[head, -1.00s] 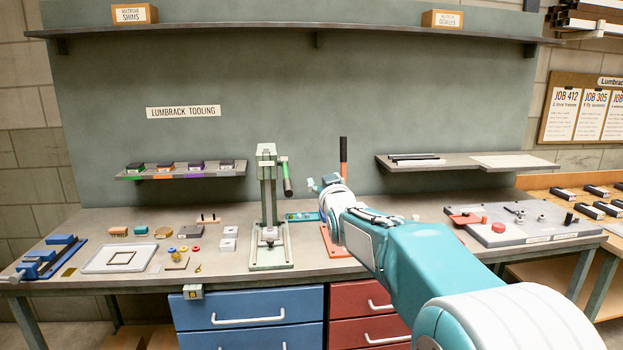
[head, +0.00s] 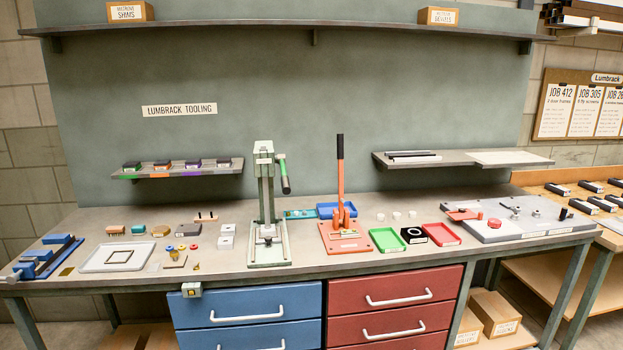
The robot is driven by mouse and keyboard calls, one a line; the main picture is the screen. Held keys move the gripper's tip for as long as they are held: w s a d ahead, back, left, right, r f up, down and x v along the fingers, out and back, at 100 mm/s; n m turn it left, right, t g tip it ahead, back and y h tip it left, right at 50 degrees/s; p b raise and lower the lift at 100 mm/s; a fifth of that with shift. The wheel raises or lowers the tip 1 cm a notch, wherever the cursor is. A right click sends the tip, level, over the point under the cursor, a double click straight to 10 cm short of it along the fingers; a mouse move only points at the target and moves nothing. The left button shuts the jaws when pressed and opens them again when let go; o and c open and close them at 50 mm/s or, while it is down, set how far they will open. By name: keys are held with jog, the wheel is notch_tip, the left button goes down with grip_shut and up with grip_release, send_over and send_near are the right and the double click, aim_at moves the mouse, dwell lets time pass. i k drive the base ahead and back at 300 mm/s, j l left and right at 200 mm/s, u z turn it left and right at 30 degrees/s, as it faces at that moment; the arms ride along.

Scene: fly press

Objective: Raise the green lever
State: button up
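The green lever (head: 283,175) sits on the right side of the pale green fly press (head: 266,200) in the middle of the bench. Nothing covers the lever in the head view. My gripper and arm are out of this view.
An orange press with a tall black-tipped handle (head: 341,180) stands just right of the green one. Green (head: 388,240), red (head: 442,234) and blue (head: 337,210) trays lie near it. Small parts and a white tray (head: 118,257) lie left. A shelf (head: 178,170) hangs behind.

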aim_at(286, 182)
jog(key=j+z, duration=0.4)
jog(key=k+j+z, duration=0.15)
jog(key=j+z, duration=0.25)
jog(key=k+j+z, duration=0.1)
jog(key=j, duration=0.3)
jog(key=k+j+z, duration=0.1)
jog(key=j, duration=0.25)
jog(key=k+j, duration=0.3)
jog(key=k+j+z, duration=0.15)
jog(key=j, duration=0.3)
jog(key=k+j+z, duration=0.1)
jog(key=j, duration=0.25)
jog(key=k+j, duration=0.3)
jog(key=j, duration=0.2)
jog(key=k+j, duration=0.3)
jog(key=j, duration=0.15)
jog(key=k+j, duration=0.35)
jog(key=j, duration=0.15)
jog(key=i+j+z, duration=0.25)
jog(key=i+j, duration=0.25)
jog(key=j, duration=0.25)
jog(key=i+j+z, duration=0.15)
jog(key=j, duration=0.25)
jog(key=i+j+z, duration=0.1)
jog(key=i+j, duration=0.15)
jog(key=j, duration=0.2)
jog(key=i+l+z, duration=0.15)
jog(key=i+l, duration=0.15)
jog(key=i+l+z, duration=0.2)
jog(key=i, duration=0.35)
